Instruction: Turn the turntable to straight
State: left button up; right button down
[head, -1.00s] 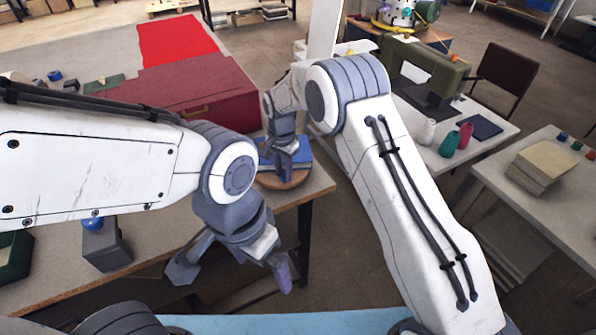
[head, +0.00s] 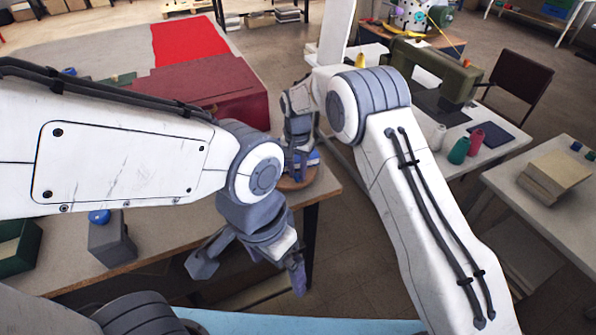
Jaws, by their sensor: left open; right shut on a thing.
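The turntable (head: 297,184) is a round wooden disc near the right end of the workbench (head: 323,188). A blue block (head: 314,158) is on it, partly hidden behind my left arm and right gripper. My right gripper (head: 300,164) reaches down over the turntable and is shut at the blue block; its fingertips are hard to make out. My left gripper (head: 248,275) is open and empty, in front of the bench edge, nearer to me than the turntable.
A dark red case (head: 215,85) lies behind the turntable, with a bright red cloth (head: 188,42) beyond. A grey box with a blue knob (head: 110,243) stands at left. A sewing machine (head: 435,68) and thread spools (head: 459,150) are on the right table. Open floor separates the tables.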

jog(key=shift+w+r, duration=0.15)
jog(key=c, duration=0.7)
grip_release()
notch_tip(320, 180, up, 10)
jog(key=shift+r+b, duration=0.2)
jog(key=shift+b, duration=1)
